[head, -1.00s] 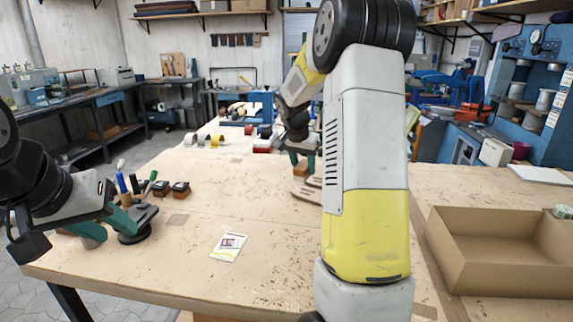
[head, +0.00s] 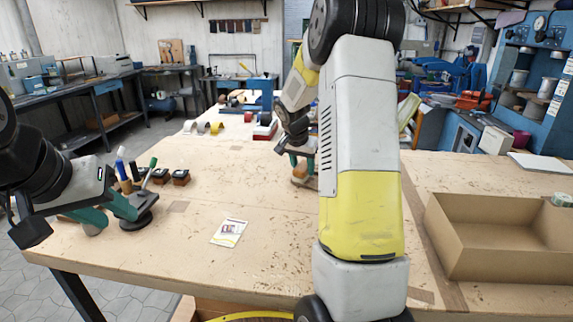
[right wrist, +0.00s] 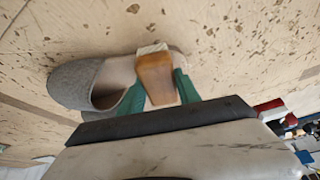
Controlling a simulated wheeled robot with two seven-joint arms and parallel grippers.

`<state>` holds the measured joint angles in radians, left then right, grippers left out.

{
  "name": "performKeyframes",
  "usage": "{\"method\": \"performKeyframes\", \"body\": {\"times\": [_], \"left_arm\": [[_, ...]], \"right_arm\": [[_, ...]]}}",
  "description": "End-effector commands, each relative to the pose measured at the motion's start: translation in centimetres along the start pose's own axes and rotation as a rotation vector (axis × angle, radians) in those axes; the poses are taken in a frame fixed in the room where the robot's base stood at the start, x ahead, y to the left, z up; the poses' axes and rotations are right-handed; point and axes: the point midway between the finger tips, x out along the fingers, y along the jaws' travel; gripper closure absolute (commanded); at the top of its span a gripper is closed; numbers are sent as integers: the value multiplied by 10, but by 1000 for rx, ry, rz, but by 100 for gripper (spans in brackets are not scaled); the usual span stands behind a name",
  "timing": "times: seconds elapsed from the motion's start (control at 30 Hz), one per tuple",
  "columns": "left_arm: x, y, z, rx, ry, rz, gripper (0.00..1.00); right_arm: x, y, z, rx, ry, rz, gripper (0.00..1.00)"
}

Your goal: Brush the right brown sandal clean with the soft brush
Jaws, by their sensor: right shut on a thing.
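My right gripper (right wrist: 162,90) is shut on the soft brush (right wrist: 157,78), a brown wooden block with a pale end. A grey-brown closed-toe sandal (right wrist: 75,86) lies on the table at the left of the brush in the right wrist view. The brush is at its open heel end; I cannot tell whether they touch. In the head view my right gripper (head: 300,162) is over the far part of the table, with a sandal edge (head: 298,183) below; my arm hides the rest. My left gripper (head: 108,214) looks open at the left edge.
A black round-based stand (head: 138,221) is beside my left gripper. Pens and small dark blocks (head: 181,177) stand behind it. A printed card (head: 229,232) lies mid-table. An open cardboard box (head: 500,268) is at the right. Tape rolls (head: 216,128) are at the far end.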

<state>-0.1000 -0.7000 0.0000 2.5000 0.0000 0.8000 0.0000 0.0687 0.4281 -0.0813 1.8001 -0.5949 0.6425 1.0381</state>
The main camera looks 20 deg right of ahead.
Motion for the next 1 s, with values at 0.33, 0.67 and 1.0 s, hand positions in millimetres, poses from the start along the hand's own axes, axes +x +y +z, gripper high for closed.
{"method": "performKeyframes", "body": {"times": [0.33,0.67,1.0], "left_arm": [[0,0,0,0,0,0,64],[0,0,0,0,0,0,64],[0,0,0,0,0,0,64]], "right_arm": [[0,0,0,0,0,0,100],[6,-1,3,-1,0,-1,100],[8,-1,3,-1,0,-1,100]]}}
